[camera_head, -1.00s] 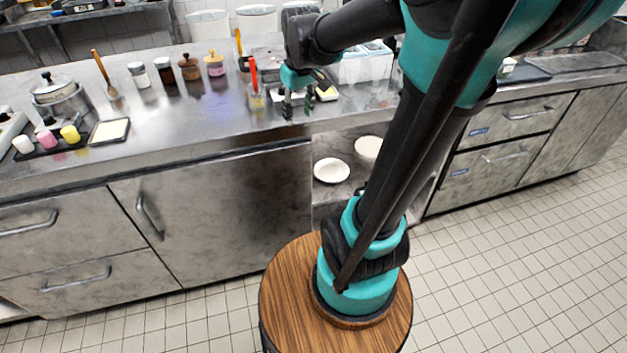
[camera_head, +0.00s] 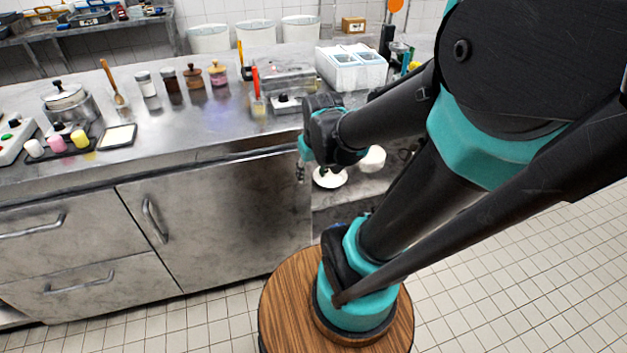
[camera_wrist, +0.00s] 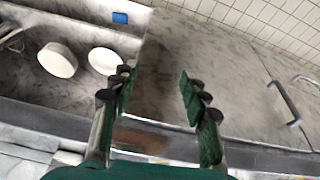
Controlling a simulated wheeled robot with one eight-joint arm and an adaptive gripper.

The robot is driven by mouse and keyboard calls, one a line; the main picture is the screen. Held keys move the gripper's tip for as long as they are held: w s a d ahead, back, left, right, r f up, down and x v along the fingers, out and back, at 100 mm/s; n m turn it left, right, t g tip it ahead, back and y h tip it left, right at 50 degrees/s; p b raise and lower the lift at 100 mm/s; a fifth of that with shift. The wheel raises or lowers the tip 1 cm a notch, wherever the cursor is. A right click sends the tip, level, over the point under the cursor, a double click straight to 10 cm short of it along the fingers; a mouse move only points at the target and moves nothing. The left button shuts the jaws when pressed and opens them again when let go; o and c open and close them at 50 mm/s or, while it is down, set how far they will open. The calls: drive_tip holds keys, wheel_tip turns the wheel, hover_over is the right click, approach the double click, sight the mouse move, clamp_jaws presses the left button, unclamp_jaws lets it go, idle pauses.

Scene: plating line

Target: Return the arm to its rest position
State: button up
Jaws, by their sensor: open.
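My gripper (camera_wrist: 158,98) is open and empty in the wrist view, its two green-padded fingers spread apart. Between and beyond them are the metal cabinet front (camera_wrist: 220,65) and the counter edge. In the head view my gripper (camera_head: 302,170) hangs just in front of the counter's front edge, left of the open shelf bay, and its fingers are small and partly hidden by my wrist.
A steel counter (camera_head: 195,125) carries jars, a pot (camera_head: 70,103), a black tray with coloured cups, and a white container (camera_head: 350,68). White bowls (camera_head: 330,177) sit on the open shelf below, close to my gripper. The tiled floor (camera_head: 520,270) at right is clear.

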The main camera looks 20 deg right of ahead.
drive_tip(key=shift+s+f, duration=0.4)
drive_tip(key=shift+s, duration=0.25)
drive_tip(key=shift+m+t, duration=0.3)
drive_tip(key=shift+m, duration=0.3)
drive_tip(key=s+f, duration=0.1)
drive_tip(key=s, duration=0.1)
drive_tip(key=s+f, duration=0.1)
drive_tip(key=f, duration=0.1)
drive_tip(key=shift+s+d, duration=0.1)
drive_tip(key=shift+s, duration=0.3)
